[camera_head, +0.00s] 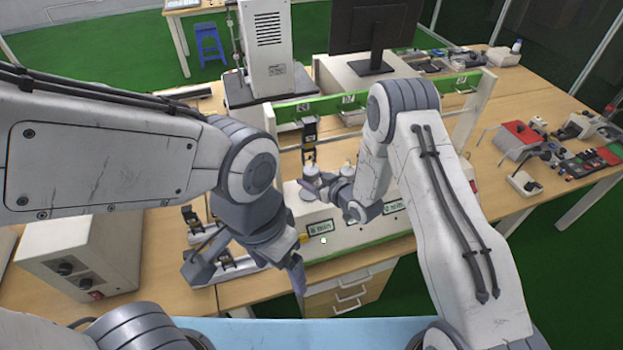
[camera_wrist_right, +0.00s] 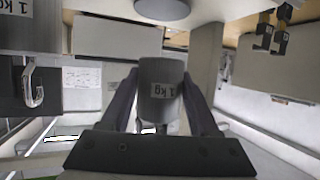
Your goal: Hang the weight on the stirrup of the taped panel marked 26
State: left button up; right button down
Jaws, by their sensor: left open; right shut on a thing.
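My right gripper (camera_head: 322,185) is shut on a grey cylindrical weight, which fills the space between its fingers in the right wrist view (camera_wrist_right: 160,88) and shows a "1 kg" label. In the head view small grey weights (camera_head: 312,173) cluster at these fingers, and I cannot tell which is held. A green panel strip (camera_head: 380,98) with small labels stands behind. Its numbers are too small to read. A black-and-yellow hanging fixture (camera_head: 309,130), perhaps a stirrup, is under its left label. It is apart from the weight. My left gripper (camera_head: 298,275) is open and empty at the front.
A white control box (camera_head: 345,235) lies below my right gripper. A grey hook (camera_wrist_right: 34,88) shows at the left of the wrist view. A white instrument box (camera_head: 85,250) stands at left. A monitor (camera_head: 375,30) is behind the panel; a red device (camera_head: 520,133) and small parts are at right.

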jog(key=shift+w+a+r+b, duration=0.1)
jog(key=shift+w+a+b, duration=0.1)
jog(key=shift+w, duration=0.3)
jog(key=shift+w+a+r+b, duration=0.1)
jog(key=shift+w+b, duration=0.1)
jog(key=shift+w, duration=0.25)
jog(key=shift+f+b, duration=0.8)
jog(key=shift+b, duration=0.2)
dwell(0.5)
